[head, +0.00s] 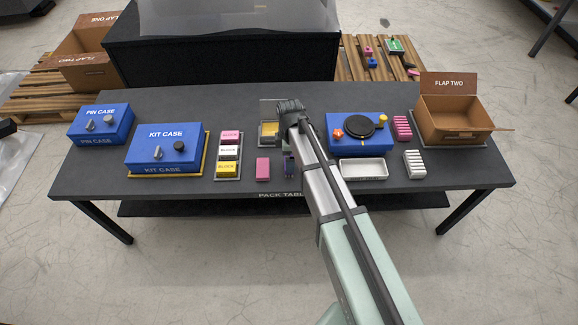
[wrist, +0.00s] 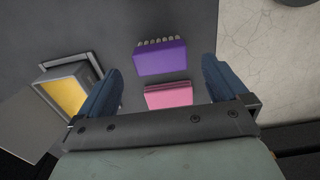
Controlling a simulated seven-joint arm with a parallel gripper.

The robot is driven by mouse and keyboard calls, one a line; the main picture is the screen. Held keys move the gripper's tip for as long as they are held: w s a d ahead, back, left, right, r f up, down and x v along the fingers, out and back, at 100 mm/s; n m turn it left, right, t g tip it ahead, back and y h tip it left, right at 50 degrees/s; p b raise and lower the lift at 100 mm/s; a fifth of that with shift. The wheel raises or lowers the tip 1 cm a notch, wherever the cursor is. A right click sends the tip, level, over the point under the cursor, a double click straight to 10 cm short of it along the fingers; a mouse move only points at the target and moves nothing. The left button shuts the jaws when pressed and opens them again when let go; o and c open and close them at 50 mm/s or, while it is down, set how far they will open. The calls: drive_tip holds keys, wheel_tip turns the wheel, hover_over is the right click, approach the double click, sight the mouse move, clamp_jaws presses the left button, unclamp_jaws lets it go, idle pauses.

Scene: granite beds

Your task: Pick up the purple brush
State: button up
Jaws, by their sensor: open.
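The purple brush (wrist: 160,58) lies on the dark table in the wrist view, with its row of pale bristles toward the top of the picture. My gripper (wrist: 160,68) is open, with one dark blue finger on each side. The brush shows between and slightly beyond the fingertips, with clear space on both sides; I see no contact. In the head view a small dark bluish shape shows left of my arm; I cannot tell whether it is the brush or a finger. My arm hides much of that spot.
A pink block (wrist: 168,95) lies close to the brush, nearer my palm. A yellow-floored container (wrist: 67,92) stands left of my gripper. The table edge is just right of it. Blue cases (head: 166,148), a white tray (head: 363,169) and a cardboard box (head: 450,122) stand farther off.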

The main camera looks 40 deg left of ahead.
drive_tip(key=shift+s+f, duration=0.1)
drive_tip(key=shift+f, duration=2.5)
drive_tip(key=c, duration=1)
drive_tip(key=shift+r, duration=0.1)
wheel_tip(320, 180, up, 10)
drive_tip(key=shift+f, duration=0.1)
